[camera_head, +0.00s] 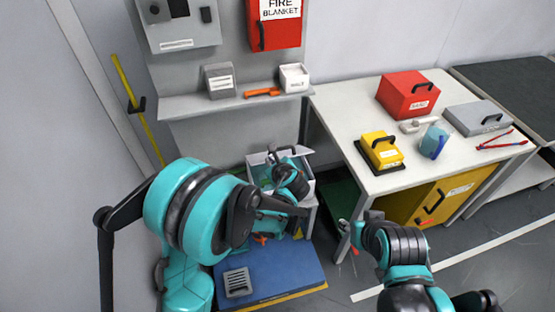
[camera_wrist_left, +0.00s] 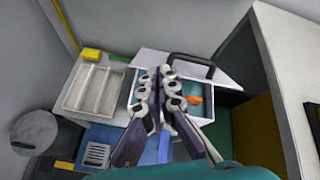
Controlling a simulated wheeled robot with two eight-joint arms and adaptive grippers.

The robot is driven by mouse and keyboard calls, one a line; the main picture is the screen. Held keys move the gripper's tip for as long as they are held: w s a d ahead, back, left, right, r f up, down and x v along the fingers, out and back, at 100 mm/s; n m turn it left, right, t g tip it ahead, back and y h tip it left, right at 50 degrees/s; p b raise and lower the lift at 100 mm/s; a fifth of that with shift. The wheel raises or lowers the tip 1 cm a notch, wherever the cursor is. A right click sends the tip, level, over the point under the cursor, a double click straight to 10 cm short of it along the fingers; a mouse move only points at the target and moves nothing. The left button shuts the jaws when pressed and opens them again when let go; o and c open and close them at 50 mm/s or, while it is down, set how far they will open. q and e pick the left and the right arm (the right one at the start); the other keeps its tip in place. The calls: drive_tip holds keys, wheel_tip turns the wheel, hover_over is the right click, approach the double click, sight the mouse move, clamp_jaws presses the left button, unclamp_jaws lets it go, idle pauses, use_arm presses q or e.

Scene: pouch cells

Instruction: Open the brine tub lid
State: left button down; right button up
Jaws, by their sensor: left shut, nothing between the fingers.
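The brine tub (camera_head: 312,186) is a pale box on a low stand, left of the white table. In the left wrist view its lid (camera_wrist_left: 225,90) is a white panel with a black bar handle (camera_wrist_left: 208,66), at the far side of the opening. The blue inside of the tub (camera_wrist_left: 128,98) shows, with an orange item (camera_wrist_left: 194,99) by the fingers. My left gripper (camera_wrist_left: 166,74) is shut and empty over the tub, its tips near the lid; I cannot tell if they touch. My right gripper (camera_head: 350,226) is by the table's front left leg, its fingers too small to read.
A compartmented tray (camera_wrist_left: 90,88) sits left of the tub. A blue mat (camera_head: 285,272) with a grey vented block (camera_head: 237,282) lies in front. The table (camera_head: 340,110) holds a red box (camera_head: 408,94), a yellow case (camera_head: 383,150) and a grey case (camera_head: 478,117). A shelf (camera_head: 190,107) is behind.

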use_arm(q)
drive_tip(key=w+d+f+m+t, duration=0.1)
drive_tip(key=w+d+f+m, duration=0.1)
drive_tip(key=d+f+m, duration=0.3)
drive_tip(key=b+x, duration=0.3)
drive_tip(key=x, duration=0.7)
drive_tip(key=shift+s+a, duration=0.15)
drive_tip(key=shift+a, duration=0.05)
use_arm(e)
wheel_tip(320, 180, down, 4)
drive_tip(key=shift+r, duration=0.15)
drive_tip(key=shift+r, duration=0.1)
